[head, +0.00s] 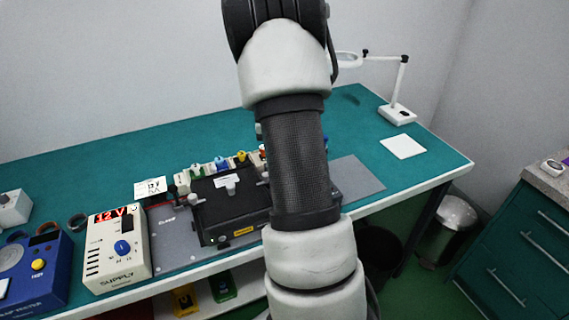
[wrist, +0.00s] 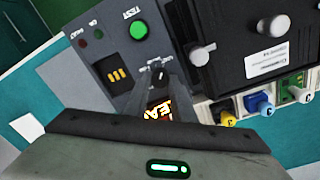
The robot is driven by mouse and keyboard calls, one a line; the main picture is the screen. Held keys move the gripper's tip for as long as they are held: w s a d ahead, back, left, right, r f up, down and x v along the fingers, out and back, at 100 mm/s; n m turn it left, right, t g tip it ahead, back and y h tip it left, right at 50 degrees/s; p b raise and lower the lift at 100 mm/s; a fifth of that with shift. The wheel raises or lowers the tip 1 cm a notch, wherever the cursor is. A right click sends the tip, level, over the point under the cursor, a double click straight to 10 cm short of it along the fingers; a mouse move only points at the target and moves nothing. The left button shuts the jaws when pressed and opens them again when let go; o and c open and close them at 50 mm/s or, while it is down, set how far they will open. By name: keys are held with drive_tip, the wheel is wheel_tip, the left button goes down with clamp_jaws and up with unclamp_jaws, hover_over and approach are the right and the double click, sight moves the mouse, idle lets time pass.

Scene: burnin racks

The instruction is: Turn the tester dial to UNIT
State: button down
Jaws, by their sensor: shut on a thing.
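The tester is a grey panel (wrist: 92,62) in the wrist view, left of a black box. It has a round green TEST button (wrist: 138,31), a small window with yellow bars (wrist: 118,75) and two small lamps. A lit display (wrist: 158,109) shows letters like "LEA", the rest covered by my gripper. My gripper (wrist: 159,68) reaches down onto the panel below the TEST button, its fingers shut on the tester dial. The dial is mostly hidden between the fingers, so its pointer and UNIT mark cannot be read. In the head view my arm hides the gripper and most of the tester.
A black box with knobs (head: 238,212) stands beside the tester, with coloured connectors (head: 220,163) behind it. A white supply (head: 118,250) showing 12 V and a blue tester (head: 38,268) stand left. A grey mat (head: 356,174) lies clear at right; a lamp (head: 396,113) stands beyond.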

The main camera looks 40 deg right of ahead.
drive_tip(key=shift+m, duration=0.5)
drive_tip(key=c, duration=1.5)
unclamp_jaws()
drive_tip(key=shift+r, duration=0.1)
drive_tip(key=r, duration=0.5)
drive_tip(key=r+p, duration=0.1)
drive_tip(key=r, duration=1.1)
drive_tip(key=shift+w+a+r+p, duration=0.15)
drive_tip(key=shift+w+a+p, duration=0.1)
drive_tip(key=shift+w+p, duration=0.05)
